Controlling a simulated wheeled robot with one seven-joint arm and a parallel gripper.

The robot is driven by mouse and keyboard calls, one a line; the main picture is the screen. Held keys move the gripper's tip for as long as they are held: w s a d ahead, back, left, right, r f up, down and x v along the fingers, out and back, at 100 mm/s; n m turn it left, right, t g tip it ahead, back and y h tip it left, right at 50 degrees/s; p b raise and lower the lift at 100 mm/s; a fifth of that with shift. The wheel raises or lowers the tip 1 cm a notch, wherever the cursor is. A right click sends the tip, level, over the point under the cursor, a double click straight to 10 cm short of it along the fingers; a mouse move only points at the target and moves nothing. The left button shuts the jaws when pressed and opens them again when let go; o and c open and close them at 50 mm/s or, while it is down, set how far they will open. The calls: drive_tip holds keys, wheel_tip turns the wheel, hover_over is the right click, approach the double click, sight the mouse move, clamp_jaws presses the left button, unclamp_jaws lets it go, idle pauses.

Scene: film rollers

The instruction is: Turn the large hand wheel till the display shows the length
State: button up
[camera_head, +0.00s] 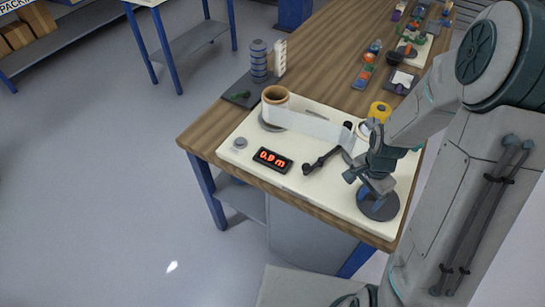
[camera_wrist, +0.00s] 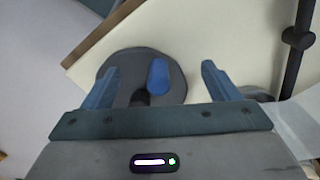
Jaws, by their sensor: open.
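The large hand wheel (camera_head: 378,205) is a dark grey disc on the near right part of a cream board (camera_head: 322,188). It also shows in the wrist view (camera_wrist: 130,62), with a blue handle (camera_wrist: 157,75) standing on it. My gripper (camera_wrist: 160,82) is open above the wheel, with the blue handle between its two blue fingers and apart from both. In the head view my gripper (camera_head: 368,178) hides part of the wheel. The display (camera_head: 272,160) is a black box with red digits that read about 0.9 m. A whitish film strip (camera_head: 312,125) runs from a brown roll (camera_head: 275,96) toward the right.
A dark crank arm (camera_head: 322,160) lies on the board between display and wheel. A grey knob (camera_head: 240,143) is at its left. A yellow roll (camera_head: 380,110) stands behind my arm. Stacked blue-grey discs (camera_head: 259,60) and small parts stand farther back on the wooden table (camera_head: 330,45).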

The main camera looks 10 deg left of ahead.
drive_tip(key=shift+r+p, duration=2)
drive_tip(key=shift+r, duration=1.25)
drive_tip(key=shift+r, duration=0.3)
drive_tip(key=s+r+n+t, duration=0.2)
drive_tip(key=s+r+n, duration=0.2)
drive_tip(key=r, duration=0.6)
drive_tip(key=s+r+n+t, duration=0.1)
drive_tip(key=s+r+n, duration=0.4)
drive_tip(key=s+r, duration=0.3)
wheel_tip(320, 180, up, 2)
drive_tip(key=shift+r+n+t, duration=0.2)
drive_tip(key=shift+n+t, duration=0.1)
drive_tip(key=shift+t, duration=0.1)
drive_tip(key=shift+d, duration=0.1)
